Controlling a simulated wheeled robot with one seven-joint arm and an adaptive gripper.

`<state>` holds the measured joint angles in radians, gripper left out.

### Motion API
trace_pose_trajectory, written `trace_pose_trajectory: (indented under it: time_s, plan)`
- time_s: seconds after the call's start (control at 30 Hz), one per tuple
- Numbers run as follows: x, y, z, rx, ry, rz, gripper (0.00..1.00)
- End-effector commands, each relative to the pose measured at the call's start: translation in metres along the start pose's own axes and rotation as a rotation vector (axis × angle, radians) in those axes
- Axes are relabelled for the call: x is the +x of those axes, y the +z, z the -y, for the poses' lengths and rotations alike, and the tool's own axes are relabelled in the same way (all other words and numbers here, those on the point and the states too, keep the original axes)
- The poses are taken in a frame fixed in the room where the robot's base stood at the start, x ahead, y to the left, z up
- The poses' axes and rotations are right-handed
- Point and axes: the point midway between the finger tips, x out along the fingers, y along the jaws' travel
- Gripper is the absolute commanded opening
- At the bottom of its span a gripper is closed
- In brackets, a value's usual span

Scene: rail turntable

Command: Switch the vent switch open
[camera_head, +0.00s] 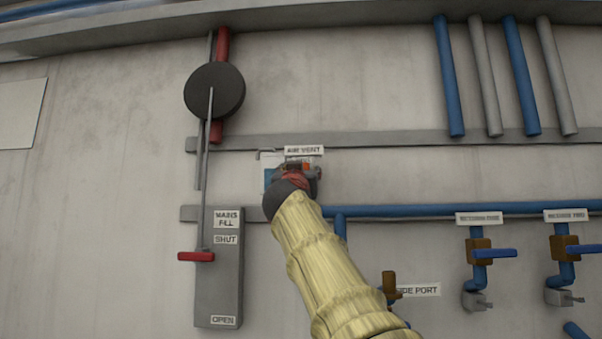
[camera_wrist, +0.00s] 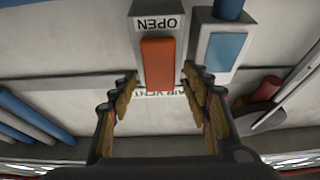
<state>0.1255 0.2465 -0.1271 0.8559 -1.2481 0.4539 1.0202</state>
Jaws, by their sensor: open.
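The vent switch is an orange-red rocker (camera_wrist: 158,62) on a grey box. An upside-down OPEN label (camera_wrist: 156,23) sits at one end of it in the wrist view. The AIR VENT label (camera_wrist: 162,93) shows beyond its other end, partly hidden. In the head view the AIR VENT label (camera_head: 304,150) is on the wall just above my gripper (camera_head: 312,172), which hides most of the switch. My gripper (camera_wrist: 162,76) is open and empty, with one finger on each side of the rocker. I cannot tell whether they touch it.
A grey box with a blue panel (camera_wrist: 224,52) stands close beside the switch. In the head view, a red-handled lever (camera_head: 196,256) on a MAINS FILL plate (camera_head: 218,290) is at left. A blue pipe (camera_head: 420,210) and blue-handled valves (camera_head: 494,253) are at right.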

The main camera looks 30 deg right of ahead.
Motion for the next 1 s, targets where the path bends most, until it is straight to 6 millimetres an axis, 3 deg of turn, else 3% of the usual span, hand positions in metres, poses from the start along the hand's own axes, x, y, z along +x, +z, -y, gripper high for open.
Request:
trace_pose_trajectory:
  time_s: [0.27,0.47,1.0]
  plan:
    - [-0.001,0.0,0.0,0.0,0.0,0.0,0.48]
    - [-0.012,-0.001,0.0,0.0,-0.001,0.001,0.48]
    - [-0.082,-0.001,0.0,0.0,-0.002,0.0,0.48]
